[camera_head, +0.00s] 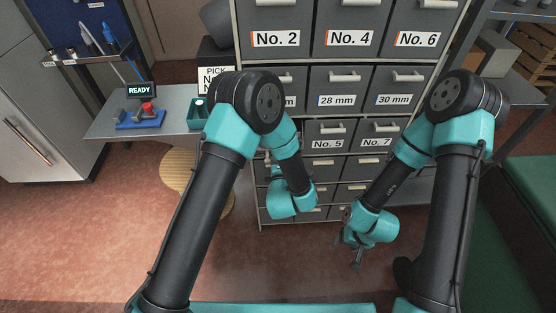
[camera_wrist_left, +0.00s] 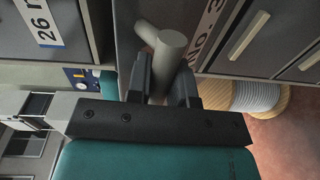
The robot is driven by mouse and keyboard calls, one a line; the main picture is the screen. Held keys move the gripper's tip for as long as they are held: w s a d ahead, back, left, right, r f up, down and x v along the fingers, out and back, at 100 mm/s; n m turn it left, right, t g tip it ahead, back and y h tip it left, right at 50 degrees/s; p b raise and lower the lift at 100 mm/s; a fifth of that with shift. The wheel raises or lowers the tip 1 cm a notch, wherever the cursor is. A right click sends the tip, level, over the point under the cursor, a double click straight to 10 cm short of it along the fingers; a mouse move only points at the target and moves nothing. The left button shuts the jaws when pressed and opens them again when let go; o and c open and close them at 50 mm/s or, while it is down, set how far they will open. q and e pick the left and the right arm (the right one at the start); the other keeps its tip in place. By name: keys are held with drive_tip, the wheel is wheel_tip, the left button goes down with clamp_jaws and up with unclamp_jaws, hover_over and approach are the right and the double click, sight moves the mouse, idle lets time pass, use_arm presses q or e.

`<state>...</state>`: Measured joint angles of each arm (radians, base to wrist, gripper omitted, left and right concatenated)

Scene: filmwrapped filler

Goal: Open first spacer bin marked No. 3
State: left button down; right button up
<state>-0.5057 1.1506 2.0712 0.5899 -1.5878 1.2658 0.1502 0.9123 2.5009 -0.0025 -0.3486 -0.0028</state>
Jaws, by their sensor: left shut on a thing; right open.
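The bin marked No. 3 shows in the left wrist view as a grey drawer front with a partly cut-off label (camera_wrist_left: 207,35) and a round grey handle (camera_wrist_left: 172,48). My left gripper (camera_wrist_left: 165,92) has its two dark fingers on either side of this handle and is shut on it. In the head view my left arm covers this bin and the left gripper itself. I cannot tell whether the bin stands out from the cabinet. My right gripper (camera_head: 351,245) is open and empty, low in front of the cabinet.
The drawer cabinet (camera_head: 306,117) has bins labelled No. 2, No. 4, No. 6, No. 5 and No. 7, with mm-marked drawers between. A side table (camera_head: 100,126) with a READY display (camera_head: 140,90) stands left. A wooden spool (camera_wrist_left: 268,97) shows beside the cabinet. The foreground floor is clear.

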use_arm(q)
drive_tip(key=c, duration=1)
unclamp_jaws()
drive_tip(key=shift+s, duration=0.1)
drive_tip(key=s, duration=0.5)
drive_tip(key=s+r, duration=0.1)
drive_tip(key=s, duration=0.5)
drive_tip(key=s+d, duration=0.1)
drive_tip(key=s, duration=0.5)
drive_tip(key=shift+r, duration=0.15)
